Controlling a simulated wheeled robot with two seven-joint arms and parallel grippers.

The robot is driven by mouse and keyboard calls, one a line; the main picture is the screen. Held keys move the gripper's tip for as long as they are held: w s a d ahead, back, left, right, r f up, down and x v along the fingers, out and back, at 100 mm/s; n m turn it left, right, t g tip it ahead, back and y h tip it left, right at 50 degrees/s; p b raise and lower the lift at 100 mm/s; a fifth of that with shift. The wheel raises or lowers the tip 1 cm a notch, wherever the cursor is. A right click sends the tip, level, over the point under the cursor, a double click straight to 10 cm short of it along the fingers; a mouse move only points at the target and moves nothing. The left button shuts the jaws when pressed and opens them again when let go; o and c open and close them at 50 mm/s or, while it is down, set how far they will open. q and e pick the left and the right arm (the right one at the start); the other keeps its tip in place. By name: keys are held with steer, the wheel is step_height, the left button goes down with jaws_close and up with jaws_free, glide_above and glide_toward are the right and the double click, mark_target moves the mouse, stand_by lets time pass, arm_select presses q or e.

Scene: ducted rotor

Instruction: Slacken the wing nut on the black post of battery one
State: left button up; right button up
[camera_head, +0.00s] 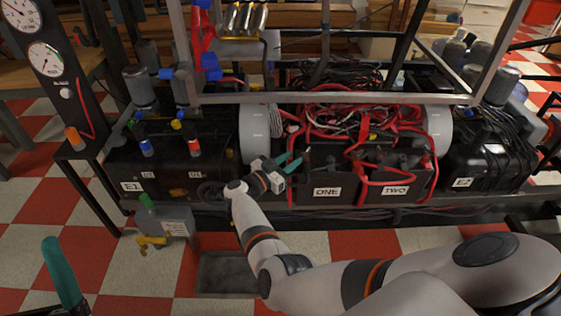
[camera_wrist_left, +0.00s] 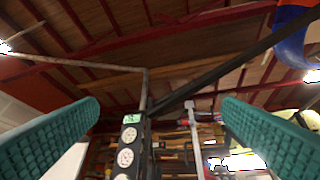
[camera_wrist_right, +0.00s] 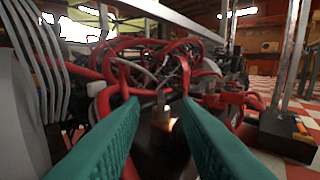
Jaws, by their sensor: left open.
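Battery one (camera_head: 327,192) is a black box labelled ONE in the middle of the head view, left of battery two (camera_head: 396,189). Dark terminal parts and red cables cover its top; I cannot make out which is the black post, or its wing nut. My right gripper (camera_head: 292,161) is at battery one's upper left edge, its teal fingers pointing toward the battery top. In the right wrist view its fingers (camera_wrist_right: 157,103) are apart, with a small pale metal part (camera_wrist_right: 163,112) visible beyond the gap. My left gripper (camera_wrist_left: 160,108) is open and empty, facing the ceiling beams.
Red cables (camera_head: 340,115) tangle above the batteries. A metal frame bar (camera_head: 330,98) crosses over them. Engine-like black units E1 (camera_head: 131,186) and E2 (camera_head: 464,182) flank them. A grey can (camera_head: 175,226) and a shallow tray (camera_head: 225,272) are on the floor in front.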

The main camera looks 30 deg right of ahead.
arm_select(q)
steer(key=shift+w+a+f+g, duration=0.15)
steer(key=shift+w+f+g, duration=0.15)
steer(key=shift+w, duration=0.15)
arm_select(e)
steer(key=shift+a, duration=0.25)
